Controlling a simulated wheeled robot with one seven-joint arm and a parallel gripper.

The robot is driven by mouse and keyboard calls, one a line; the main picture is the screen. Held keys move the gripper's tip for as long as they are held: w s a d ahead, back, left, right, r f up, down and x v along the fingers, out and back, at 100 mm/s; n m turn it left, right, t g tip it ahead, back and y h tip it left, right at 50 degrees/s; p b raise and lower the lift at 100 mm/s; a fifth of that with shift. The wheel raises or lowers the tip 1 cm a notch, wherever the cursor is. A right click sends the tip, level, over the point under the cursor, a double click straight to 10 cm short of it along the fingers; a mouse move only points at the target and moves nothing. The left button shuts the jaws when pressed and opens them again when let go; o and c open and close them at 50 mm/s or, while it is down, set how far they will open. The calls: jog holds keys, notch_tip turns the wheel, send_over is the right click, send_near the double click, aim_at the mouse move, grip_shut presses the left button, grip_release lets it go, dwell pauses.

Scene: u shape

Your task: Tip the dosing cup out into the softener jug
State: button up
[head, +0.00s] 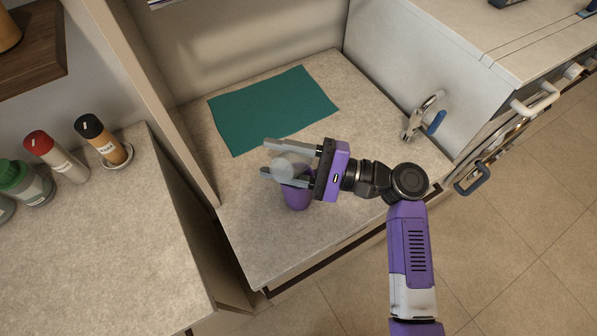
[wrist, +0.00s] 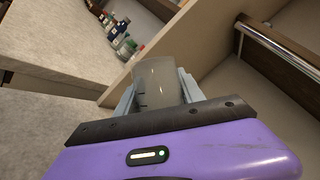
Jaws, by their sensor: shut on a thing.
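My gripper (head: 292,166) is shut on a translucent whitish dosing cup (head: 289,161), which sits between the two grey fingers. In the wrist view the cup (wrist: 158,82) fills the gap between the fingertips and shows dark marks on its side. A purple vessel (head: 298,198), likely the softener jug, stands on the counter directly below the gripper. Its top is largely hidden by the gripper and cup. The cup appears above the jug in the head view; its exact tilt and contents I cannot tell.
A teal mat (head: 270,105) lies at the back of the speckled counter (head: 245,235). A metal clamp-like item with a blue handle (head: 424,118) stands at the right. Several bottles (head: 62,160) stand on the left counter, beyond a divider panel (head: 140,75).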

jog(key=shift+w+d+r+m+y, duration=0.2)
jog(key=shift+w+m+y, duration=0.15)
jog(key=shift+m, duration=0.75)
dwell(0.6)
dwell(0.8)
jog(key=n+b, duration=0.1)
jog(key=s+f+n+h, duration=0.1)
jog(key=n, duration=0.1)
jog(key=a+n+h+b, duration=0.1)
jog(key=n, duration=0.1)
jog(key=shift+s+f+b, duration=0.2)
jog(key=shift+s+b, duration=0.1)
jog(key=shift+s, duration=0.05)
